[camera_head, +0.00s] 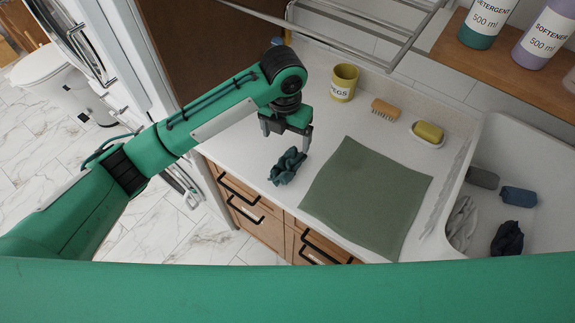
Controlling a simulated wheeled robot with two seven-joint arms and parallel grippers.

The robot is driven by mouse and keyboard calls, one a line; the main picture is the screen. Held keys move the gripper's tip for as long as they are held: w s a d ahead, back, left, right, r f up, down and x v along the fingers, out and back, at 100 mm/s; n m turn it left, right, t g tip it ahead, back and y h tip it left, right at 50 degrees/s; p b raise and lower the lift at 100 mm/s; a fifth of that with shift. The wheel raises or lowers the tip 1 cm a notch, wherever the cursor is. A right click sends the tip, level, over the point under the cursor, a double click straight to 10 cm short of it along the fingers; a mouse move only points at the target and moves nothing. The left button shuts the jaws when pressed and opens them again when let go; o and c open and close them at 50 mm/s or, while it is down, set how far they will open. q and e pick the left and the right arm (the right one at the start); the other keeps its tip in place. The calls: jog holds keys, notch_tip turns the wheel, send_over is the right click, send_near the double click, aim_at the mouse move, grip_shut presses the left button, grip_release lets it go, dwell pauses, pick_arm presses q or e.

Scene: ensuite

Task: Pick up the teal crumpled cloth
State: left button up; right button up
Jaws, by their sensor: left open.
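The teal crumpled cloth (286,167) lies on the white countertop near its front left edge, left of a flat green mat. My left gripper (287,139) is open just above and behind the cloth, with its fingers pointing down. From this angle I cannot tell whether a fingertip touches the cloth. The cloth looks to be resting on the counter. My right gripper is not in view.
The green mat (368,196) lies flat on the counter. Behind it stand a yellow-green pegs cup (343,83), a brush (385,109) and a sponge (429,132) on a dish. A metal rack hangs above.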

aim_at(287, 162)
pick_arm(q)
notch_tip(287, 162, down, 8)
jog(key=shift+w+a+f+p, duration=0.1)
jog(key=shift+w+p, duration=0.05)
jog(key=shift+p, duration=1.05)
jog(key=shift+f+p, duration=0.45)
jog(key=shift+p, duration=0.05)
jog(key=f+p, duration=0.1)
jog(key=f, duration=0.2)
jog(key=shift+d+f+p, duration=0.15)
jog(key=shift+d+p, duration=0.05)
jog(key=shift+p, duration=0.15)
jog(key=shift+f, duration=0.55)
jog(key=c, duration=1.1)
